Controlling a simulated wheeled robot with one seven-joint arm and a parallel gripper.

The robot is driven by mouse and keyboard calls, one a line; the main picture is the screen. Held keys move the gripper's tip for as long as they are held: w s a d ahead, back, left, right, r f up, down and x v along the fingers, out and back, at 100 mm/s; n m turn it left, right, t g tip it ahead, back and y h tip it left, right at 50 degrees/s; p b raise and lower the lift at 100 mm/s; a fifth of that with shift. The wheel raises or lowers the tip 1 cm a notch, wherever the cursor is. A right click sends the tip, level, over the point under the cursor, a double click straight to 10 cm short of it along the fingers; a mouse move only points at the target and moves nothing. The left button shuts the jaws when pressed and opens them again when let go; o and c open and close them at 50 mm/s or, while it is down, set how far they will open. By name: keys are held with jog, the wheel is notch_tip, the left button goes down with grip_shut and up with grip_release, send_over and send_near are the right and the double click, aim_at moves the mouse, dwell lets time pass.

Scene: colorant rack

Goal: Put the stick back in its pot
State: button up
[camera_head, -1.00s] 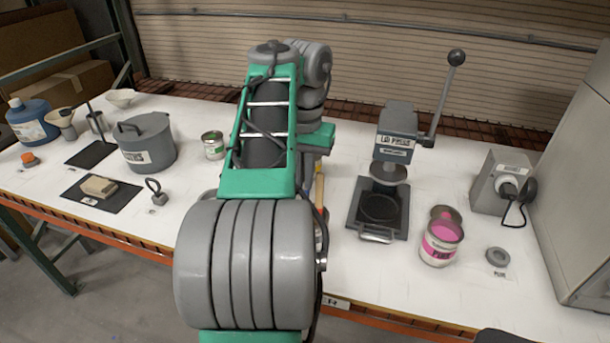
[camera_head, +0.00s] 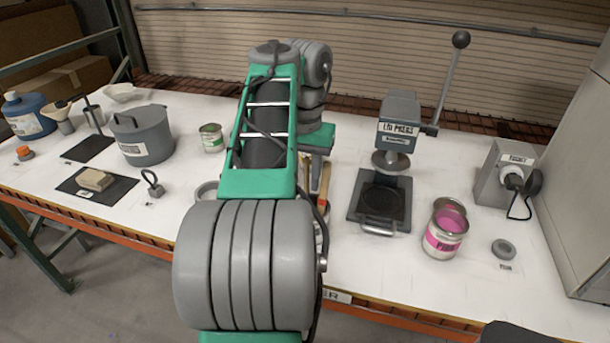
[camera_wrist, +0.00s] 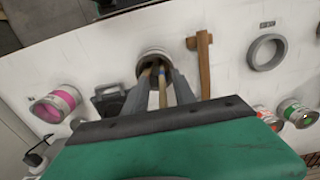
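The pot (camera_wrist: 153,54) is a pale, round, open container with a dark inside. It stands on the white table beyond my fingertips in the wrist view. A wooden stick with a dark band (camera_wrist: 162,84) runs between my gripper's fingers toward the pot's mouth. Another thin stick (camera_wrist: 144,80) lies close to the left finger. I cannot tell how deep either reaches into the pot. My gripper (camera_wrist: 161,76) has its two grey fingers apart, with a gap around the banded stick. In the head view my arm hides the pot; a wooden piece (camera_head: 325,185) shows beside my wrist.
A wooden-handled tool (camera_wrist: 204,62) and a grey ring (camera_wrist: 267,52) lie right of the pot in the wrist view. The lid press (camera_head: 397,130) and pink paint can (camera_head: 444,230) stand right of my arm.

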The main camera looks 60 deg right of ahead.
notch_tip(320, 180, up, 8)
jog(key=p, duration=0.6)
jog(key=shift+f, duration=0.15)
